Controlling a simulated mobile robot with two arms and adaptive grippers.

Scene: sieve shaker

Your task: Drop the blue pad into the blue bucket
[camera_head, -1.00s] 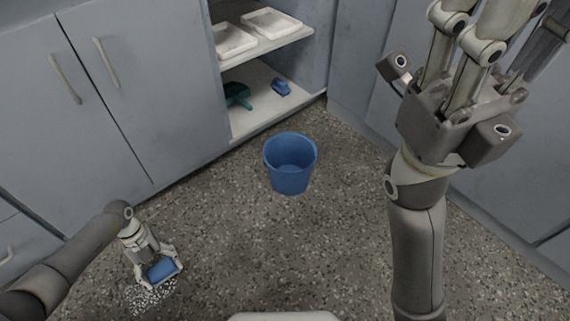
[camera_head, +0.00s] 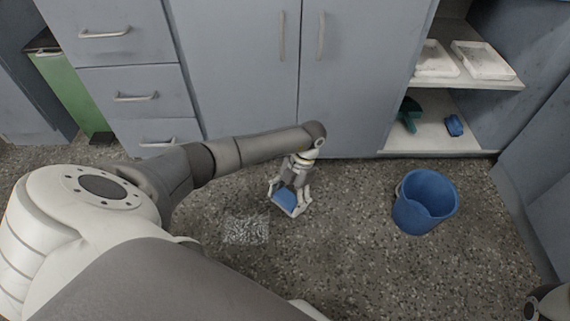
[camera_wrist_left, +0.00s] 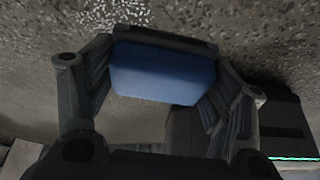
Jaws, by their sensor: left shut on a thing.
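The blue pad (camera_head: 285,200) is between the fingers of my left gripper (camera_head: 290,204), which is shut on it. In the left wrist view the pad (camera_wrist_left: 163,73) shows as a blue block held between the two fingers of the gripper (camera_wrist_left: 165,85). The gripper points down over the speckled floor; its exact height above the floor is hard to tell. The blue bucket (camera_head: 424,202) stands upright on the floor, to the right of the gripper and apart from it. No contents show in the bucket. My right gripper cannot be made out.
A patch of white granules (camera_head: 246,229) lies on the floor left of the gripper. Grey cabinets (camera_head: 345,75) run behind. An open shelf (camera_head: 430,132) at the back right holds a green item (camera_head: 410,113), a blue item (camera_head: 453,125) and white trays (camera_head: 484,60). Floor between gripper and bucket is clear.

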